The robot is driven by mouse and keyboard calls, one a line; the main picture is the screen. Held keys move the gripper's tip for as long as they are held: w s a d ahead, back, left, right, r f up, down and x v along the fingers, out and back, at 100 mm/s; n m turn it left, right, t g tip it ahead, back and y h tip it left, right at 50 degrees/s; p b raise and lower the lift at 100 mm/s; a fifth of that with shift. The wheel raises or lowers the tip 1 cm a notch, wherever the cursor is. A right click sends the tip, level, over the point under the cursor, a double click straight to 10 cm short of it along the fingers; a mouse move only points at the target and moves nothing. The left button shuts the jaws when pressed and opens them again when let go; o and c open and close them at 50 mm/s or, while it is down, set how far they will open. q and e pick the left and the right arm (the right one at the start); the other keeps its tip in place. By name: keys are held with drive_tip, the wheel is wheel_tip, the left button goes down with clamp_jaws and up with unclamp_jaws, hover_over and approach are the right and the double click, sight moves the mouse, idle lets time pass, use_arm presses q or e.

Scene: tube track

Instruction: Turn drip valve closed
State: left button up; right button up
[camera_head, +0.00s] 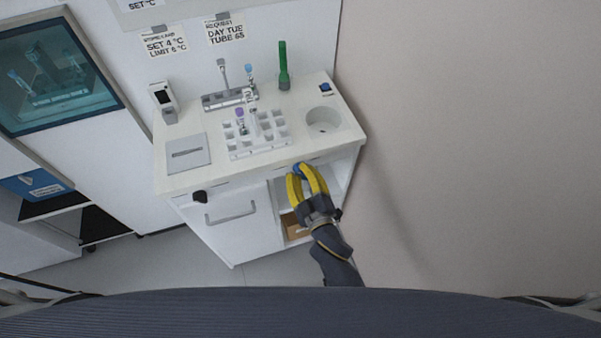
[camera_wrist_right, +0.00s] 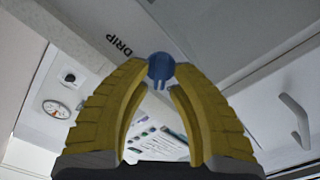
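The drip valve is a round blue knob on the counter's front face, below the top edge; it shows at the fingertips in the head view (camera_head: 299,168) and large in the right wrist view (camera_wrist_right: 160,67). The label DRIP (camera_wrist_right: 119,45) is printed beside it. My right gripper (camera_head: 301,174), with yellow fingers, reaches up to the knob. In the right wrist view its fingertips (camera_wrist_right: 161,72) are drawn close together, one on each side of the knob, and appear to touch it. Two short blue prongs point down from the knob. My left gripper is out of view.
The white counter (camera_head: 200,179) holds a tube rack (camera_head: 258,152), a green tube (camera_head: 284,70) and a round basin (camera_head: 323,121). A drawer handle (camera_head: 231,212) and open shelf are below. A round gauge (camera_wrist_right: 56,109) shows in the wrist view. A bare wall stands at right.

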drive_tip(key=shift+o, duration=1.1)
drive_tip(key=v, duration=1.2)
